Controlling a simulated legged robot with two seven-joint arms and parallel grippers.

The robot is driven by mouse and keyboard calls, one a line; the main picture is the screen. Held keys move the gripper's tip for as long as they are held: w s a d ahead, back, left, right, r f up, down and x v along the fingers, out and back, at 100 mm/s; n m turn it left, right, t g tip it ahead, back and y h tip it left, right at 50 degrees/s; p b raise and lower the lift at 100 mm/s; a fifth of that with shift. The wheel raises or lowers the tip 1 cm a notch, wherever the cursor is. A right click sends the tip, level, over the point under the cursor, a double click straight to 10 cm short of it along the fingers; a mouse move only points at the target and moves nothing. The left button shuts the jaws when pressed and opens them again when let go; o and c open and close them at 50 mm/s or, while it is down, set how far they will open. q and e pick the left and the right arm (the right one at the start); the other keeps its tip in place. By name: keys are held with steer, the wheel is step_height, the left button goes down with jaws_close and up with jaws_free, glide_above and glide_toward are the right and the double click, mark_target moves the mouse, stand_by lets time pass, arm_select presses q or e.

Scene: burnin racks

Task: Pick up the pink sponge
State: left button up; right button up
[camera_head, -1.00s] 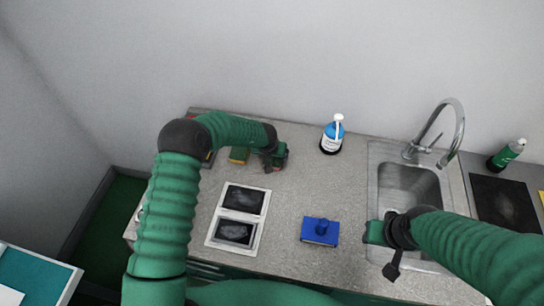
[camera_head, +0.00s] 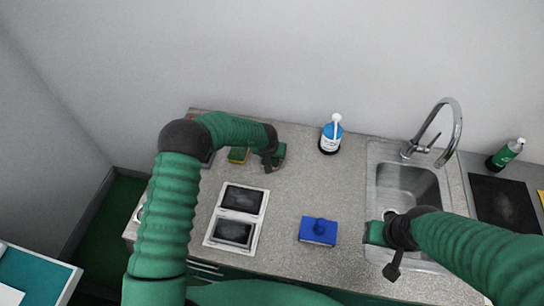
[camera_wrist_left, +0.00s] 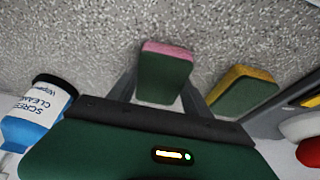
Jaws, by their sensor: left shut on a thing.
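The pink sponge (camera_wrist_left: 166,75) has a pink layer and a dark green layer. In the left wrist view it sits between the two fingers of my left gripper (camera_wrist_left: 165,90), which is shut on it. In the head view my left gripper (camera_head: 274,158) is low at the back of the counter, and the sponge is hidden there. I cannot tell whether the sponge touches the counter. My right gripper (camera_head: 376,232) is beside the front left of the sink; its fingers are too unclear to tell whether it is open.
A yellow and green sponge (camera_head: 238,155) lies just left of my left gripper. A blue and white cleaner bottle (camera_head: 331,135) stands to its right. Two framed dark panels (camera_head: 236,216) and a blue block with a knob (camera_head: 318,231) lie in front. The sink (camera_head: 408,187) is at right.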

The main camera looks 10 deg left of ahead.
arm_select(q)
steer(key=shift+d+b, duration=0.15)
steer(key=shift+b, duration=0.25)
step_height(320, 180, up, 4)
steer(key=shift+w+f, duration=0.1)
steer(key=shift+f, duration=0.15)
steer(key=s+d+b, duration=0.1)
steer(key=s+d, duration=0.2)
steer(key=s, duration=0.1)
steer(key=s+d+r+b, duration=0.1)
steer(key=s+d, duration=0.2)
steer(key=s, duration=0.1)
steer(key=s+d+r+b, duration=0.1)
steer(key=s+d, duration=0.3)
steer(key=shift+s+d, duration=0.1)
steer(key=shift+s, duration=0.15)
